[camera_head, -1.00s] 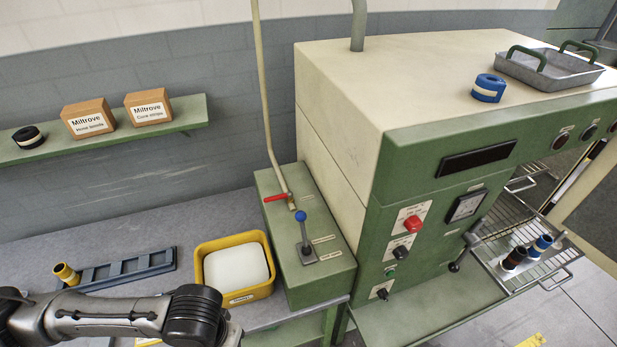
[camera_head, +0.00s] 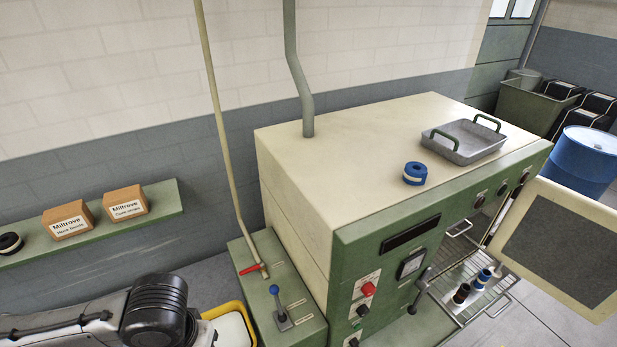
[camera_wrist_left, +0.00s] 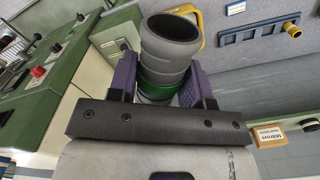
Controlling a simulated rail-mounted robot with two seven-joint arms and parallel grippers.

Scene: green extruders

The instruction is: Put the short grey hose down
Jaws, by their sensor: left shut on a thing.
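The hose points up and away from the palm, clear of any surface as far as I can tell. In the head view only part of my left arm shows at lower left; its gripper and the hose are out of that picture. My right gripper is in neither view.
The green machine (camera_head: 370,240) fills the middle, with a blue roll (camera_head: 415,173) and a metal tray (camera_head: 466,142) on top. A wire rack (camera_head: 455,290) holds dark and blue hoses. A yellow bin (camera_head: 243,325) stands left of the lever box (camera_head: 270,290). A slotted rack (camera_wrist_left: 255,35) shows in the wrist view.

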